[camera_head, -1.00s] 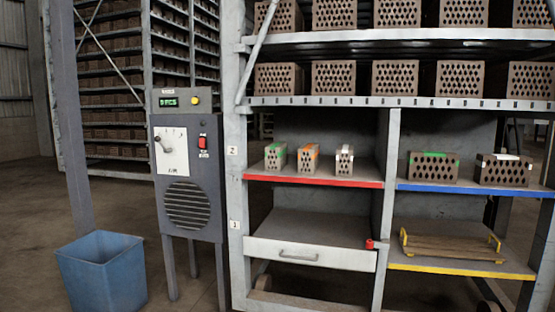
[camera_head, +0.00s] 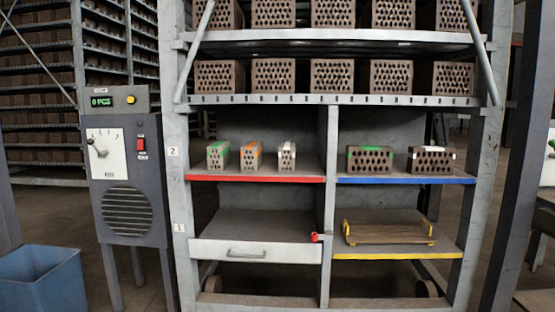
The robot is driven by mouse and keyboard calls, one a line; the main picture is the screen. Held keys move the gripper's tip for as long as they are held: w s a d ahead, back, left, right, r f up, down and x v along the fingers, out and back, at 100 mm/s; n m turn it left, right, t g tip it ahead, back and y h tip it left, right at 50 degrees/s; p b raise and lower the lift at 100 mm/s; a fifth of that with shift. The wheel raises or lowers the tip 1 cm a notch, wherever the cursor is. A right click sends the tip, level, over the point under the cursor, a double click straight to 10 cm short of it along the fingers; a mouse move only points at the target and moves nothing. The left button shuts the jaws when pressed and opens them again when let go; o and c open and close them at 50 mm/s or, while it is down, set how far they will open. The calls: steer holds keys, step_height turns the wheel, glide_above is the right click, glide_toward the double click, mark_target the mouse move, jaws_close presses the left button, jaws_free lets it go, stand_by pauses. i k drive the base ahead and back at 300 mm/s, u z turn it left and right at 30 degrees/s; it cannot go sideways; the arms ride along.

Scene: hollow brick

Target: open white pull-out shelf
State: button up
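The white pull-out shelf (camera_head: 215,250) is at the lower left of the rack in the head view. Its white front has a grey bar handle (camera_head: 246,254) in the middle. The front looks about level with the rack's front edge, so the shelf appears shut. Its grey top is bare. A small red piece (camera_head: 315,237) sits at its right end, by the middle post. My gripper does not show in the head view.
Above is a red-edged shelf (camera_head: 255,179) with three marked bricks. To its right are a blue-edged shelf (camera_head: 400,181) with two bricks and a yellow-edged shelf (camera_head: 395,255) with a wooden tray. A control box (camera_head: 125,170) and blue bin (camera_head: 40,282) stand left.

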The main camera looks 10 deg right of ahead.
mark_target(269, 236)
steer(key=k, duration=0.5)
steer(key=i, duration=1.5)
